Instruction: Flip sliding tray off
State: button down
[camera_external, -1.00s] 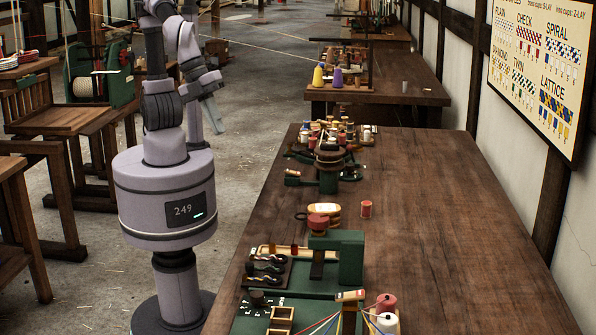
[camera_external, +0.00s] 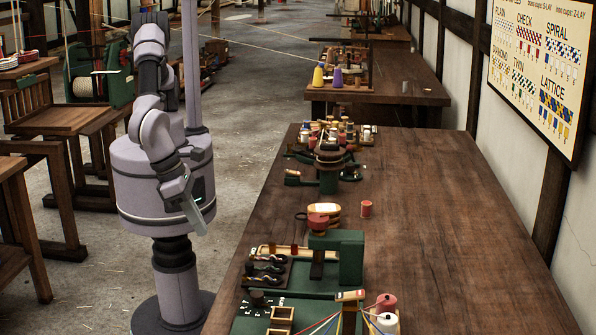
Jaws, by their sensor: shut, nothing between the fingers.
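My gripper (camera_external: 201,229) is shut and empty. It hangs low in front of my body, left of the workbench (camera_external: 440,230) and apart from it. On the bench's near end stands a green machine (camera_external: 338,256) with a dark tray (camera_external: 262,285) of black hooks and a small wooden compartment tray (camera_external: 282,318) at its left side. I cannot tell which part is the sliding tray or whether any switch is on. The near end of the machine is cut off by the picture's edge.
A red spool (camera_external: 366,208) and a green turntable stand (camera_external: 329,178) with several spools sit farther back on the bench. Red and white thread spools (camera_external: 386,303) stand at the near right. The bench's right half is clear. A wooden bench (camera_external: 68,120) stands at the left.

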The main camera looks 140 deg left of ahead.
jog(key=b+x, duration=0.1)
jog(key=x, duration=0.2)
jog(key=w+a+b+x, duration=0.1)
jog(key=b+x, duration=0.1)
jog(key=x, duration=0.2)
jog(key=a+r+b+x, duration=0.1)
jog(key=x, duration=0.3)
jog(key=shift+w+b, duration=0.2)
jog(key=shift+b, duration=0.2)
jog(key=shift+w+a, duration=0.3)
jog(key=shift+a, duration=0.05)
jog(key=shift+a+r, duration=0.1)
jog(key=p, duration=0.3)
send_over(287, 278)
jog(key=s+d, duration=0.1)
jog(key=d, duration=0.1)
jog(key=shift+s+a+r, duration=0.1)
jog(key=shift+s+a, duration=0.05)
